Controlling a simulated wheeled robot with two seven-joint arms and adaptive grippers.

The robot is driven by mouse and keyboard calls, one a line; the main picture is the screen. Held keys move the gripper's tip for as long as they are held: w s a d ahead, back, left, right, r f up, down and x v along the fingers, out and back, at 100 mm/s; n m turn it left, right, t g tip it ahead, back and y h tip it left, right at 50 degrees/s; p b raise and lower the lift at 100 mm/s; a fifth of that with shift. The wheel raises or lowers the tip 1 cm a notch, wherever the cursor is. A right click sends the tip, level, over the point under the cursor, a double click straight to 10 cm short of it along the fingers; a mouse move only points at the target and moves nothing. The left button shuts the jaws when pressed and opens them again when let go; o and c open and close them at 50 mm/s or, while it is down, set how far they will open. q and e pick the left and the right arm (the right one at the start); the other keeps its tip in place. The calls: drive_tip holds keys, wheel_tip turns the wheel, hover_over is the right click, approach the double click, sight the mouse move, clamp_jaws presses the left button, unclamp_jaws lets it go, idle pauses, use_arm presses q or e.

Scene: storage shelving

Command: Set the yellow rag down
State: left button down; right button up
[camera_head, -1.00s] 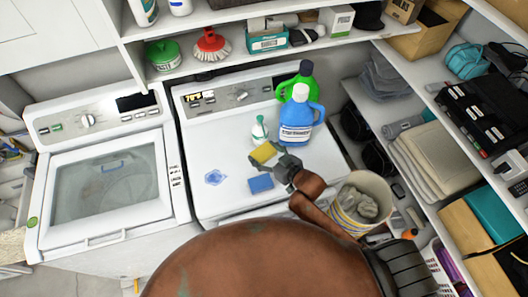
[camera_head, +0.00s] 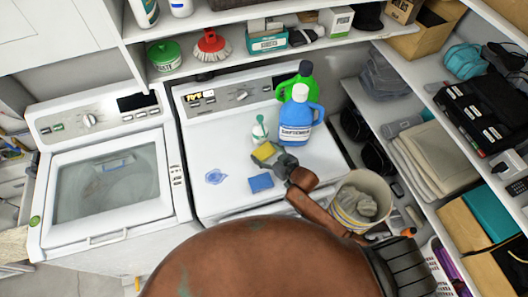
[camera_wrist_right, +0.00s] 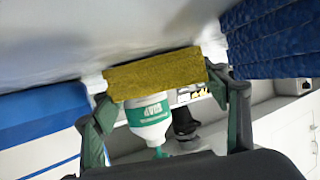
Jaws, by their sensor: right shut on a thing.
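The yellow rag (camera_head: 264,152) is a small block-like piece at the right gripper's fingertips, over the white top of the right-hand machine. In the right wrist view the yellow rag (camera_wrist_right: 155,75) spans the gap between the two fingers. My right gripper (camera_head: 277,158) is shut on it; its green-grey fingers (camera_wrist_right: 170,110) show at both sides of the rag. The rag is at or just above the white surface; I cannot tell whether it touches. My left gripper is not in view.
A blue sponge (camera_head: 261,182) and a blue patterned patch (camera_head: 215,177) lie on the white top (camera_head: 225,140). A small white-green bottle (camera_head: 259,130), a blue jug (camera_head: 295,117) and a green jug (camera_head: 302,76) stand behind. A bin (camera_head: 347,216) is at the right.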

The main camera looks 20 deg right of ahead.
drive_tip(key=shift+f, duration=0.2)
drive_tip(key=o, duration=1.1)
drive_tip(key=shift+c, duration=0.2)
drive_tip(key=shift+r, duration=0.25)
drive_tip(key=b+v, duration=0.1)
drive_tip(key=v, duration=1.1)
drive_tip(key=shift+f, duration=0.1)
